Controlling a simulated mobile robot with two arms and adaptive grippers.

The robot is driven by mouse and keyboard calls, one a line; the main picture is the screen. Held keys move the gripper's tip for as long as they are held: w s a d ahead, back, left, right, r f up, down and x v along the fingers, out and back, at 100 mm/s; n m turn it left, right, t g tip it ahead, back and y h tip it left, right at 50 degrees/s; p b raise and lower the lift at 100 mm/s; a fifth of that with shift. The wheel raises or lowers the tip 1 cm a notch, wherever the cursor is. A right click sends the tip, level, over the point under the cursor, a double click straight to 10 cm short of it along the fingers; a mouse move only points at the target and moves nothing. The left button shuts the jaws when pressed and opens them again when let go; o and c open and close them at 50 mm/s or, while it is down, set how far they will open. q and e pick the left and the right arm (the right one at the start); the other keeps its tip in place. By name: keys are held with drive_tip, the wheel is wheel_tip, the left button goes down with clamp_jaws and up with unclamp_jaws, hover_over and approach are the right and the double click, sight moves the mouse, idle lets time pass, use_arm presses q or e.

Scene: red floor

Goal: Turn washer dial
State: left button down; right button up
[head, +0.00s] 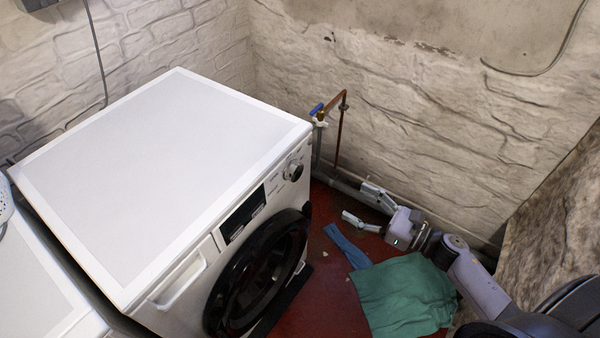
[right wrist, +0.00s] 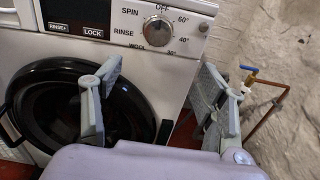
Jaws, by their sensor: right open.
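The white washer (head: 165,140) stands with its front facing right in the head view. Its round silver dial (head: 293,172) sits at the right end of the control panel. In the right wrist view the dial (right wrist: 158,31) is near the top, with labels SPIN, RINSE, WOOL, OFF and temperatures around it. My right gripper (head: 357,202) is open and empty, off to the right of the washer front and apart from the dial. In the right wrist view its two fingers (right wrist: 160,88) are spread, with the dial above and beyond the gap. My left gripper is not in view.
The washer's black round door (head: 258,275) is below the panel. A copper pipe (head: 339,135) with a blue-handled valve (head: 317,109) stands by the wall. A green cloth (head: 405,297) and a blue cloth (head: 347,245) lie on the red floor. Another white appliance (head: 35,280) is at left.

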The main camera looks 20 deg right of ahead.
sight(298, 172)
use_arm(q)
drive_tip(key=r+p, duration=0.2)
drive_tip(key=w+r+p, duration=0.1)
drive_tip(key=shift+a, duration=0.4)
use_arm(e)
drive_tip(key=shift+n, duration=0.3)
drive_tip(key=x, duration=1.7)
drive_tip(key=shift+a+r, duration=0.2)
drive_tip(key=shift+a, duration=0.15)
drive_tip(key=shift+c, duration=0.3)
drive_tip(key=c, duration=1.1)
